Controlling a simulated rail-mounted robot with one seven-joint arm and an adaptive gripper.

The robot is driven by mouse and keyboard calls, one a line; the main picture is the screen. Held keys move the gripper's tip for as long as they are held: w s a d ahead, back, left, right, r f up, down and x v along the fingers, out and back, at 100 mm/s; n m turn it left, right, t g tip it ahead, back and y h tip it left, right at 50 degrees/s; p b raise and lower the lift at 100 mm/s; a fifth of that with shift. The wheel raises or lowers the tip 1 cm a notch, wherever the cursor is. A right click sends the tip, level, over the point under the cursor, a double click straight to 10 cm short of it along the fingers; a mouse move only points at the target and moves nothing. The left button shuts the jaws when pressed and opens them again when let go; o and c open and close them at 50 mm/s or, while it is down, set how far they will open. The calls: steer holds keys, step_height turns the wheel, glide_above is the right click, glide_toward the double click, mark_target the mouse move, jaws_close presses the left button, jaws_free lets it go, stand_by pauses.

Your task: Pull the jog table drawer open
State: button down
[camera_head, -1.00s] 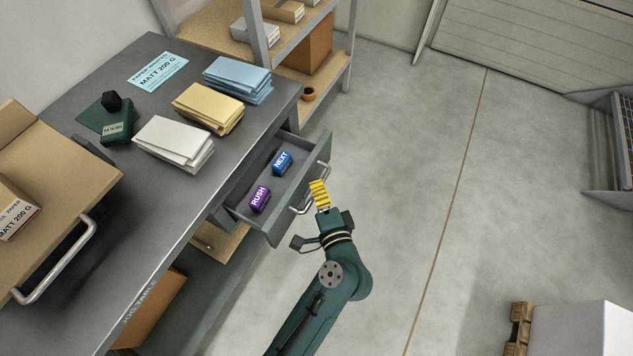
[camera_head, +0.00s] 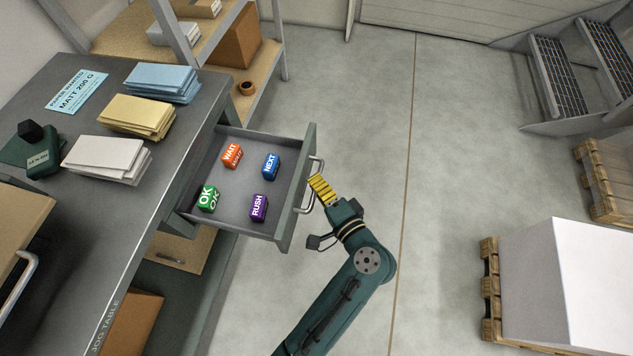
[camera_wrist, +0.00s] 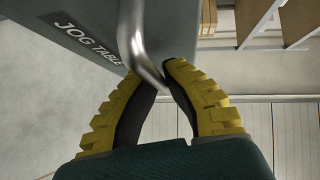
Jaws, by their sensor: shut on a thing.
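The jog table drawer (camera_head: 225,215) stands well out from the table and is open at the top. Inside lie an orange WAIT block (camera_head: 232,156), a blue NEXT block (camera_head: 271,166), a green OK block (camera_head: 209,198) and a purple RUSH block (camera_head: 259,208). My gripper (camera_head: 318,187), with yellow ribbed fingers, is at the bar handle (camera_head: 313,166) on the drawer front (camera_head: 297,196). In the wrist view the gripper (camera_wrist: 163,84) is shut on the metal handle (camera_wrist: 139,42), with the JOG TABLE lettering on the grey-green drawer front (camera_wrist: 75,28) beside it.
The jog table top (camera_head: 190,128) carries white (camera_head: 105,157), yellow (camera_head: 136,117) and blue (camera_head: 162,82) paper stacks. Shelving (camera_head: 262,85) stands behind the drawer. The floor (camera_head: 360,100) right of the drawer is clear. A pallet (camera_head: 490,290) with a white stack (camera_head: 580,280) stands at right.

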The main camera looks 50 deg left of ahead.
steer(key=shift+f, duration=0.15)
steer(key=c, duration=1.1)
jaws_free()
steer(key=shift+a, duration=0.1)
steer(key=v, duration=1.2)
